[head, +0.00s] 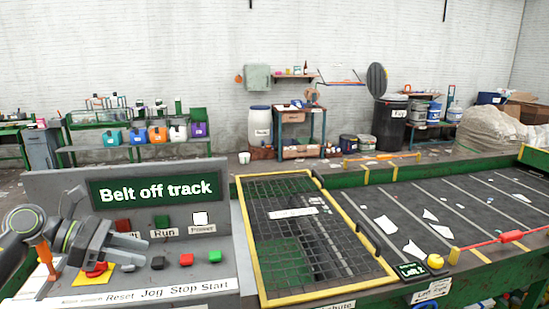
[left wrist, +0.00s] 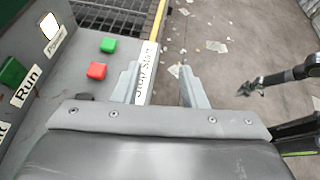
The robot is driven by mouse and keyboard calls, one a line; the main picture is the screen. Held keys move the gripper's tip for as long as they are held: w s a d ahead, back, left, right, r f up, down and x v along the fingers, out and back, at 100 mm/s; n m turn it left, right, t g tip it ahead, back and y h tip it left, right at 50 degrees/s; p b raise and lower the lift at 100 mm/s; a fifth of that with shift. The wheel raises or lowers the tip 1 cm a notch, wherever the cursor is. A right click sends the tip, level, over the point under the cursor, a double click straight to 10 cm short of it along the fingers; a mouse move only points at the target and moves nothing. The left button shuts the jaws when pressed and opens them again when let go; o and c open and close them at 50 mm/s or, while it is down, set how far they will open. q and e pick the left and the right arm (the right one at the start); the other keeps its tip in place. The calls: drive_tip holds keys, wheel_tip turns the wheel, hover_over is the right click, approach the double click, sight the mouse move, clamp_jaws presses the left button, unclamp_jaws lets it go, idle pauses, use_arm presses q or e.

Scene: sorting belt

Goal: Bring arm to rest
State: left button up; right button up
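My left gripper (head: 112,246) is in front of the control panel (head: 50,190), near the emergency button (head: 96,270) on its yellow plate. In the left wrist view its two fingers (left wrist: 160,74) are apart with nothing between them. The panel's screen (head: 154,188) reads "Belt off track". The red Stop button (head: 186,260) and green Start button (head: 215,256) also show in the left wrist view, beyond the left finger. A dark gripper (left wrist: 251,88), apparently my right one, shows small at the right of that view; its fingers are too small to judge.
A yellow-framed mesh guard (head: 310,233) stands right of the panel. The grey belt (head: 460,215) with scattered pale scraps lies farther right, with a red-handled bar (head: 511,236) across it. In the left wrist view, floor (left wrist: 230,60) with litter shows beyond the panel edge.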

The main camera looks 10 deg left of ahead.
use_arm(q)
drive_tip(key=d+n+t+h, duration=0.4)
drive_tip(key=d+n, duration=0.1)
drive_tip(key=s+a+f+n+t+y, duration=0.4)
drive_tip(key=f+n+y, duration=0.5)
drive_tip(key=n, duration=0.9)
drive_tip(key=s+a+f+n+t+y, duration=0.3)
drive_tip(key=a+f+n+y, duration=0.25)
drive_tip(key=n+y, duration=0.85)
drive_tip(key=s+d+f+n+g+h, duration=0.35)
drive_tip(key=s+f+n+g, duration=0.35)
drive_tip(key=s, duration=0.4)
drive_tip(key=s+d+f+n+g+h, duration=0.2)
drive_tip(key=s+d+f+n+g, duration=0.3)
drive_tip(key=s+f, duration=0.5)
wheel_tip(320, 180, down, 23)
drive_tip(key=s+a+g+b, duration=0.1)
drive_tip(key=a+g, duration=0.1)
drive_tip(key=a, duration=0.1)
drive_tip(key=s+d+f+b, duration=0.1)
drive_tip(key=s+f, duration=1.4)
drive_tip(key=f, duration=0.2)
drive_tip(key=shift+s+d+f+g+h, duration=0.25)
drive_tip(key=shift+d+f+g+h, duration=0.05)
drive_tip(key=shift+f+g+h, duration=0.15)
